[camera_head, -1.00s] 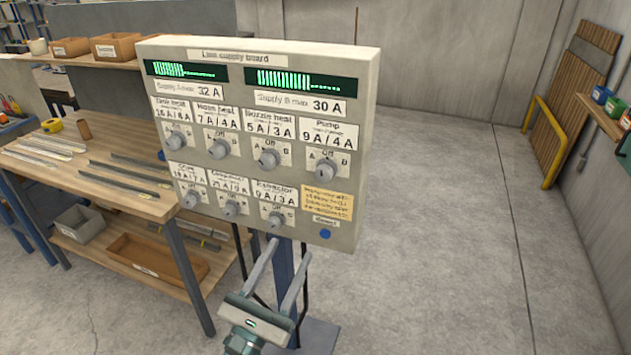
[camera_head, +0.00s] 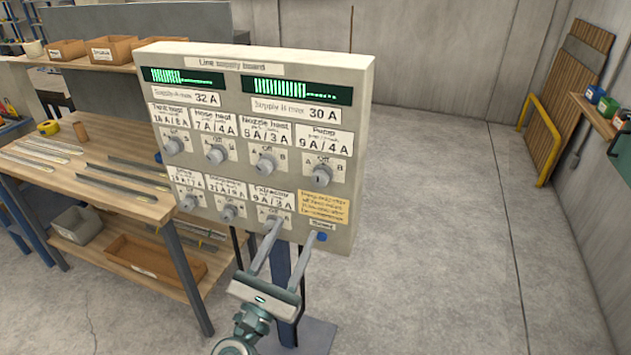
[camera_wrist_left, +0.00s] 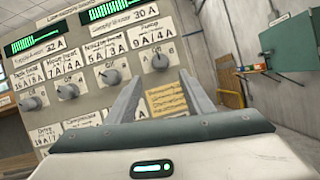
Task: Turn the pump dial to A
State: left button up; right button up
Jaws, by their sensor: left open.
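The pump dial (camera_head: 322,172) is a grey knob at the right end of the upper row on the supply board (camera_head: 362,100). Its label reads "Pump 9 A / 4 A", with Off above, A to the left and B to the right. The knob's exact pointing is too small to tell. It also shows in the left wrist view (camera_wrist_left: 160,62), just beyond the fingertips. My left gripper (camera_head: 293,231) is open and empty, below the pump dial at the board's lower edge. Its fingers point up toward the board (camera_wrist_left: 162,80). My right gripper is not in view.
Several similar dials sit close by, including nozzle heat (camera_head: 265,165) and extractor (camera_head: 273,224). A blue button (camera_head: 322,237) and a yellow note (camera_head: 322,206) lie below the pump dial. A workbench (camera_head: 110,190) stands left. The floor to the right is clear.

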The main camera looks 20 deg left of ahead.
aim_at(317, 184)
pick_arm(q)
jog(key=p+x, duration=0.4)
jog(key=x, duration=0.7)
jog(key=shift+w+r, duration=0.3)
jog(key=shift+w, duration=0.5)
jog(key=c, duration=1)
jog(key=shift+c, duration=0.2)
